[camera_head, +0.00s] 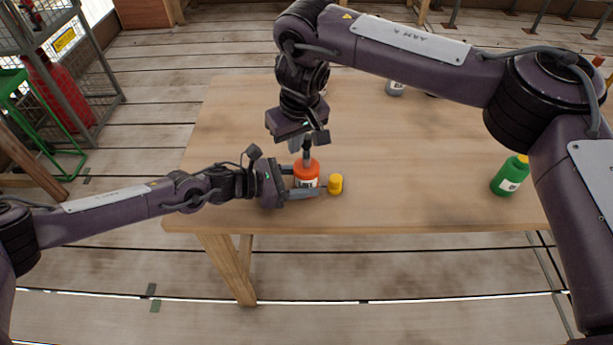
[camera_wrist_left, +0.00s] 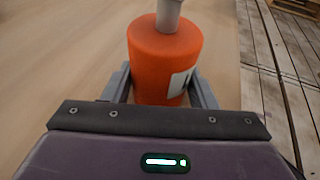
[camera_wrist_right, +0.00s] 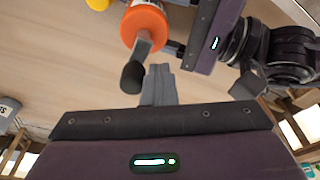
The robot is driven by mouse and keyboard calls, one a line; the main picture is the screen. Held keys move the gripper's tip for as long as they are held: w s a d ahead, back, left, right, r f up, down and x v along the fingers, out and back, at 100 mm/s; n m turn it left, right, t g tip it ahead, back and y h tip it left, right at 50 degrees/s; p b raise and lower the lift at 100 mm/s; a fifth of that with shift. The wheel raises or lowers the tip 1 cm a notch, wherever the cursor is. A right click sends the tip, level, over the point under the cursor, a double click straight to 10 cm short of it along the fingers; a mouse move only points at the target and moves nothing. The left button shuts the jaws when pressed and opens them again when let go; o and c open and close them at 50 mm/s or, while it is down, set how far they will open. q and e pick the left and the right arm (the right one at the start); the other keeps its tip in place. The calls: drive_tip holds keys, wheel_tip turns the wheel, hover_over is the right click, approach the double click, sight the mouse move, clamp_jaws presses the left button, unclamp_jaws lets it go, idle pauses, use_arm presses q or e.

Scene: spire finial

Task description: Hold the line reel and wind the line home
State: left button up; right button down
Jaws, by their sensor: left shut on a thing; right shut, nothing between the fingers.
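The line reel is an orange cylinder with a white label (camera_head: 306,172) near the table's front edge. My left gripper (camera_head: 307,182) is shut around its sides; the left wrist view shows a finger on each side of the reel (camera_wrist_left: 165,55). A grey crank with a black knob (camera_wrist_right: 132,78) rises from the reel's top in the right wrist view. My right gripper (camera_wrist_right: 159,72) is shut and empty, its fingertips beside the knob; I cannot tell whether they touch it. In the head view the right gripper hangs over the reel and partly hides the crank. I make out no line.
A yellow cylinder (camera_head: 335,184) stands just right of the reel, close to a left finger. A green bottle (camera_head: 510,176) is at the table's right, a grey one (camera_head: 395,88) at its far side. The wooden table (camera_head: 420,160) is otherwise mostly bare.

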drive_tip(key=shift+w+d, duration=0.35)
drive_tip(key=shift+w, duration=0.15)
idle(0.4)
drive_tip(key=shift+a, duration=0.15)
drive_tip(key=shift+s+a+r, duration=0.1)
drive_tip(key=shift+s+a, duration=0.05)
drive_tip(key=shift+a, duration=0.1)
wheel_tip(320, 180, up, 7)
idle(0.9)
idle(0.4)
use_arm(q)
drive_tip(key=o, duration=0.8)
drive_tip(key=shift+o, duration=0.2)
